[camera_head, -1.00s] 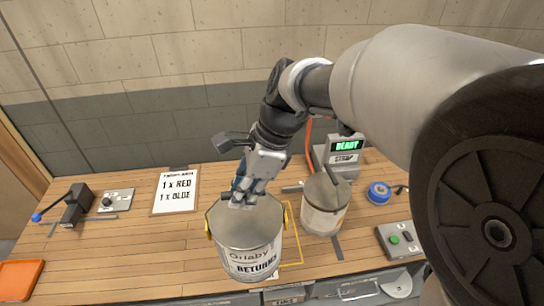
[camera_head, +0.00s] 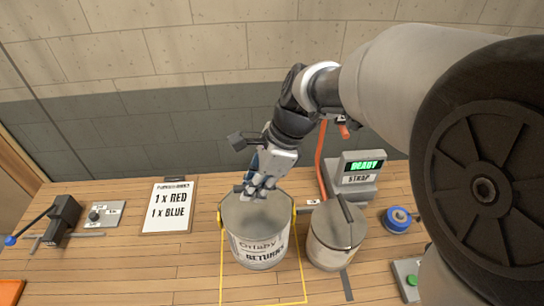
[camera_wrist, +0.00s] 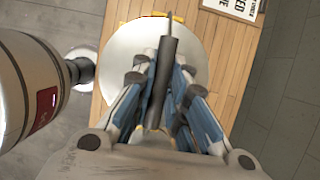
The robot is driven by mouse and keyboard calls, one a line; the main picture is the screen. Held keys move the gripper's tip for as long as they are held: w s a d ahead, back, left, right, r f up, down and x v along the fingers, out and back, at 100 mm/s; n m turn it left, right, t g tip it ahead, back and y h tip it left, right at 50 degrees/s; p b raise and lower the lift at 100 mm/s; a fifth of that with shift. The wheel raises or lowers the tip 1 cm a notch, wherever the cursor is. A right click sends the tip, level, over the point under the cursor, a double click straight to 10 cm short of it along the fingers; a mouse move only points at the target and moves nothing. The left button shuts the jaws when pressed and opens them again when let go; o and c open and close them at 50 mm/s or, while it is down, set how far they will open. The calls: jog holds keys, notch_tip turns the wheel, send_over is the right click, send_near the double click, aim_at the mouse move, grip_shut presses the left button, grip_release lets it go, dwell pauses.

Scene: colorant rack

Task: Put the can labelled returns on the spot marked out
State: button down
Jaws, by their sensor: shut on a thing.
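The can labelled returns (camera_head: 260,250) is a grey metal can with yellow side lugs, upright in the head view. My gripper (camera_head: 257,190) is above its lid, shut on the can's dark bar handle. In the wrist view the handle (camera_wrist: 164,75) lies between the fingers, over the pale round lid (camera_wrist: 125,50). The marked spot is a yellow outline (camera_head: 221,280) on the wooden bench. The can covers its far part, and the outline's near part shows bare in front. I cannot tell whether the can's base touches the bench.
A second can (camera_head: 335,240) with a dark handle stands close to the right. Behind it is a READY display unit (camera_head: 358,175). A blue roll (camera_head: 397,220) and a button box (camera_head: 408,278) are further right. An order sheet (camera_head: 168,206) and a lever tool (camera_head: 60,220) are left.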

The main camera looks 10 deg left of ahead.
aim_at(276, 206)
notch_tip(276, 206, down, 16)
jog(key=b, duration=0.3)
jog(key=shift+r, duration=0.15)
jog(key=c, duration=1.6)
grip_release()
jog(key=p+v, duration=0.2)
jog(key=v, duration=1)
